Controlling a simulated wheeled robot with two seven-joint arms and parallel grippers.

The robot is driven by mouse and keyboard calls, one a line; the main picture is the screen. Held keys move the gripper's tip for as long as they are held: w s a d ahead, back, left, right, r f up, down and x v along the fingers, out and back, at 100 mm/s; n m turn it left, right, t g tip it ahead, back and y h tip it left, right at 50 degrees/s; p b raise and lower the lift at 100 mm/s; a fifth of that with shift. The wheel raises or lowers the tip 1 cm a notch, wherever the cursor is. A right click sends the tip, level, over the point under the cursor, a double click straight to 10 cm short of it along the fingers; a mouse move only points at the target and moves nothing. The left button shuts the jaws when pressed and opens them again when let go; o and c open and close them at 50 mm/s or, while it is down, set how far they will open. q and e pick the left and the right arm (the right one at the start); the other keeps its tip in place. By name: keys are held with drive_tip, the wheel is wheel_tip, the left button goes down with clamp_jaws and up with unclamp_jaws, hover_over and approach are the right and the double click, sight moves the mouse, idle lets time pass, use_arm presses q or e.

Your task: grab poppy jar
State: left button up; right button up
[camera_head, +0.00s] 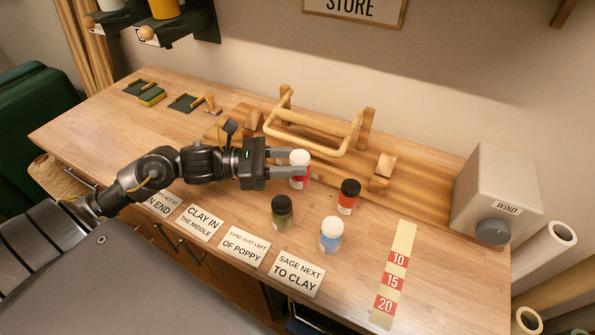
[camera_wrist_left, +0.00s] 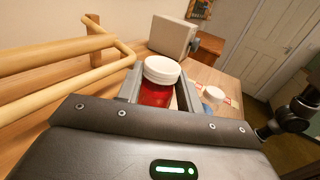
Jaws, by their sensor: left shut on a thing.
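My left gripper (camera_head: 306,164) is shut on a red jar with a white lid (camera_head: 298,183), its fingers on either side just below the lid. In the left wrist view the same jar (camera_wrist_left: 156,94) stands upright between the fingers. I cannot tell whether its base touches the table. A second red jar, with a black lid (camera_head: 348,199), stands to its right. No jar label is readable, so I cannot tell by name which red is poppy. A dark jointed part (camera_wrist_left: 292,114) at the wrist view's right edge seems to be my right arm; its jaws are unclear.
A green jar with a black lid (camera_head: 282,214) and a blue jar with a white lid (camera_head: 331,235) stand nearer the front. A wooden rack (camera_head: 315,137) lies behind the held jar. A number strip (camera_head: 405,240) and grey WIND box (camera_head: 491,193) are at right.

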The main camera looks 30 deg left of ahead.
use_arm(q)
drive_tip(key=s+r, duration=0.1)
drive_tip(key=s, duration=0.1)
drive_tip(key=s+r+p, duration=0.1)
drive_tip(key=r, duration=0.1)
drive_tip(key=s+r, duration=0.2)
drive_tip(key=shift+s+d+r+p, duration=0.1)
drive_tip(key=shift+s+d+p, duration=0.2)
drive_tip(key=shift+s, duration=0.05)
drive_tip(key=shift+s+d+r+p, duration=0.1)
drive_tip(key=shift+s+r+p, duration=0.2)
drive_tip(key=shift+s+p, duration=0.85)
drive_tip(key=shift+s+d+r+p, duration=0.1)
drive_tip(key=shift+s+r+p, duration=0.2)
drive_tip(key=shift+s+p, duration=0.8)
drive_tip(key=shift+s+r+p, duration=0.3)
drive_tip(key=shift+s+p, duration=0.3)
drive_tip(key=shift+p, duration=1.05)
